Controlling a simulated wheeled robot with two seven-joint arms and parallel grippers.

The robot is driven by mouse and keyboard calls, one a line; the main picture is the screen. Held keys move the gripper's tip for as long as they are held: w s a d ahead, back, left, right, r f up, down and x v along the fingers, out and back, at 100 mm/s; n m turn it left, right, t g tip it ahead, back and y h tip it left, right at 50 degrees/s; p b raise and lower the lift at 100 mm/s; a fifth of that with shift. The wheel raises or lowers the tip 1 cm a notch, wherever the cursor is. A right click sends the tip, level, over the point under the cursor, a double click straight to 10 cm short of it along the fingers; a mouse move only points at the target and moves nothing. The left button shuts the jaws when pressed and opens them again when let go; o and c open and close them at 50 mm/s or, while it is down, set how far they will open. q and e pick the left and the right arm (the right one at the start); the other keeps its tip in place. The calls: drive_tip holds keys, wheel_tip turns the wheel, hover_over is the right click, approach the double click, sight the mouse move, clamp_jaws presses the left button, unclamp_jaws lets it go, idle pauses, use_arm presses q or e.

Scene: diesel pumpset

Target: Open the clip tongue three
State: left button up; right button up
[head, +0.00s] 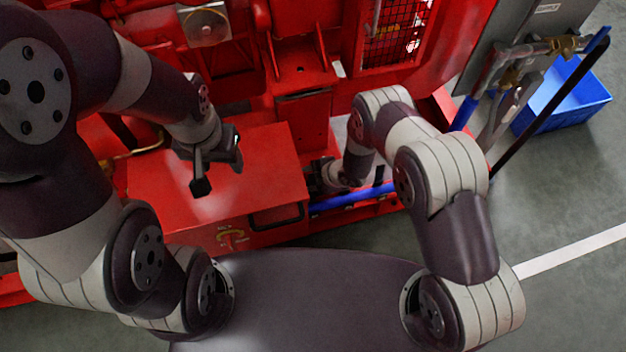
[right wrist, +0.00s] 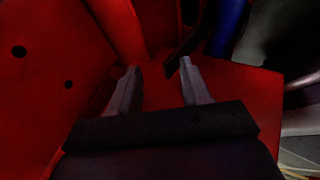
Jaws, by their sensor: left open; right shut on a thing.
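My right gripper (head: 325,178) is low beside the right end of the red box (head: 225,190), next to the blue pipe (head: 370,196). In the right wrist view my right gripper (right wrist: 157,82) has its two grey fingers some way apart. A thin dark piece (right wrist: 188,52) reaches down to the right finger's tip, and the grip is on it. I cannot tell for sure whether it is clip tongue three; its details are too dark. My left gripper (head: 219,176) is open and empty above the red box.
Red machine panels (head: 300,70) and a mesh guard (head: 397,32) stand behind. A grey cabinet (head: 525,50) with pipes and a blue bin (head: 565,97) are at the right. Red walls close in around my right gripper.

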drive_tip(key=shift+w+a, duration=0.1)
drive_tip(key=shift+w, duration=0.2)
drive_tip(key=shift+s+r+p, duration=0.1)
drive_tip(key=shift+r+p, duration=0.2)
drive_tip(key=shift+p, duration=0.05)
drive_tip(key=p+v, duration=0.5)
drive_tip(key=v, duration=0.7)
drive_tip(key=shift+s+d, duration=0.2)
drive_tip(key=shift+s, duration=0.05)
